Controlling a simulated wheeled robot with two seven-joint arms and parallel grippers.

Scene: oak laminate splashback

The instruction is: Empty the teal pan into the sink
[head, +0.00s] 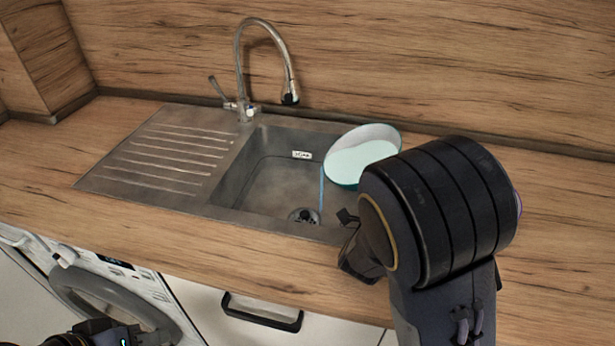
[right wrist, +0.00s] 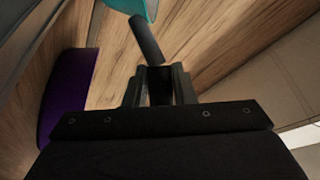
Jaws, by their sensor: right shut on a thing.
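The teal pan (head: 342,180) hangs over the right side of the sink (head: 262,180), tilted towards it. Pale liquid (head: 362,158) lies inside, and a thin blue stream (head: 322,188) falls from its lower left rim to near the drain (head: 304,215). In the right wrist view the pan's teal side (right wrist: 136,7) and dark handle (right wrist: 147,40) show at the top.
The faucet (head: 262,30) arches over the back of the sink, left of the pan. A ribbed drainboard (head: 165,155) lies left of the basin. The wooden counter (head: 560,250) is clear on the right. A washing machine (head: 110,280) stands below at left.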

